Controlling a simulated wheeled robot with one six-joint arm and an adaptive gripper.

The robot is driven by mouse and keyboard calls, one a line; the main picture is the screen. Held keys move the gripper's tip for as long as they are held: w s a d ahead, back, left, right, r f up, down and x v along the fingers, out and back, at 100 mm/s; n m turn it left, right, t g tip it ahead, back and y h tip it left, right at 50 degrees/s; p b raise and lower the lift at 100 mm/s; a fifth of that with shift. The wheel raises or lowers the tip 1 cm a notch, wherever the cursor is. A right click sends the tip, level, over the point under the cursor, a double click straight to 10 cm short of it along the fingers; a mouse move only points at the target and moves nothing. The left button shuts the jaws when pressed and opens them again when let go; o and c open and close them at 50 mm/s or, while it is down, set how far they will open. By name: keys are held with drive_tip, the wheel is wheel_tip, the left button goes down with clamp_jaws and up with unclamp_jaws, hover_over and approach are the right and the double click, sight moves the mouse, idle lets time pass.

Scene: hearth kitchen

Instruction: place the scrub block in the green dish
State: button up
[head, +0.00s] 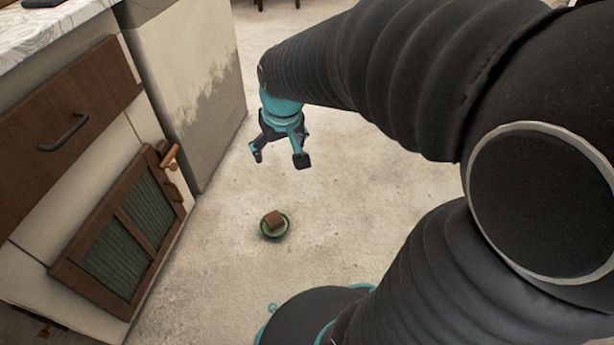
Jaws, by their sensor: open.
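The green dish (265,234) is a small round dish on the pale floor, left of the middle of the head view. The scrub block (274,220) is a small brown block that sits in the dish, seemingly a little tilted. My gripper (279,160) hangs above and beyond the dish in the picture, fingers spread and pointing down. It is open and empty, apart from the block.
A cabinet with a brown drawer (69,114) and a framed green-panelled door (120,240) stands at the left, with handles sticking out. A grey stained wall block (200,90) stands behind it. The floor (370,210) around the dish is clear.

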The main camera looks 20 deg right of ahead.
drive_tip(key=s+r+t, duration=0.1)
drive_tip(key=s+r, duration=0.2)
drive_tip(key=s, duration=0.4)
drive_tip(key=s+r+t, duration=0.1)
drive_tip(key=s+r, duration=0.2)
drive_tip(key=s, duration=0.5)
drive_tip(key=shift+s+m, duration=0.25)
drive_tip(key=shift+m, duration=0.05)
